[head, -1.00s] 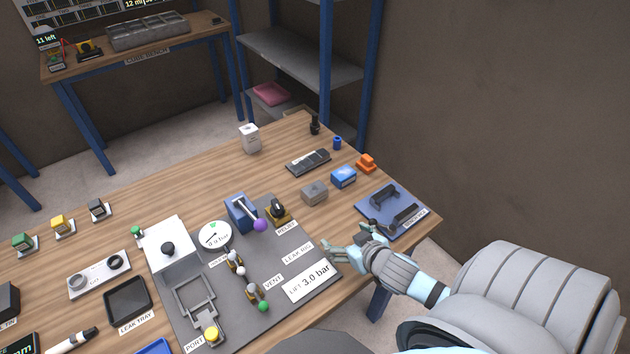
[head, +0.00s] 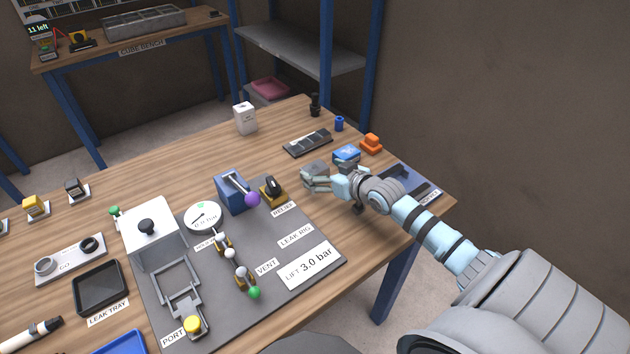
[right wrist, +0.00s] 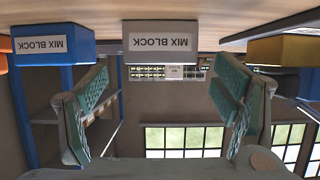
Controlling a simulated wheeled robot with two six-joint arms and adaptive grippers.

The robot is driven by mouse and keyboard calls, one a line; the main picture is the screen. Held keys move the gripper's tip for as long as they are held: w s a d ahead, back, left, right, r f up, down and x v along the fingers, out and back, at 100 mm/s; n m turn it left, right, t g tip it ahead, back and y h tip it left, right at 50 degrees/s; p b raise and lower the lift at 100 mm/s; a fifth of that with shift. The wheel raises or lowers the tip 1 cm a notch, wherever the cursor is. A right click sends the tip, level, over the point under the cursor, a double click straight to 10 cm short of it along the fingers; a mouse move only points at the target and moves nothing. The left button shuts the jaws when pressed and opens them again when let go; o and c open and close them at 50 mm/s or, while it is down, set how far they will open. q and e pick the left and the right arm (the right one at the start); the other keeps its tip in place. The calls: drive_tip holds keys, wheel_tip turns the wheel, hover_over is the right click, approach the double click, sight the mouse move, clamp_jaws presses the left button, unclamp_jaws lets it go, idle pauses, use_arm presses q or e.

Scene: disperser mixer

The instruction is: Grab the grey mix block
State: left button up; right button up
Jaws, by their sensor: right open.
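The grey mix block (head: 314,169) sits on the wooden table, right of the relief valve, partly hidden behind my right gripper (head: 308,180) in the head view. In the right wrist view the grey block (right wrist: 160,41) appears upside down with its MIX BLOCK label facing me, between the fingers and beyond them. My right gripper also shows in the right wrist view (right wrist: 160,105), open and empty, its two fingers spread on either side. Contact with the block is not visible. My left gripper is not in view.
A blue mix block (head: 346,155) stands just right of the grey one, with an orange block (head: 371,143) beyond. The relief valve (head: 272,190) is on the left. A dark tray (head: 307,143) lies behind.

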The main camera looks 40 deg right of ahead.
drive_tip(key=shift+x, duration=1.15)
drive_tip(key=c, duration=1.6)
drive_tip(key=shift+r, duration=0.15)
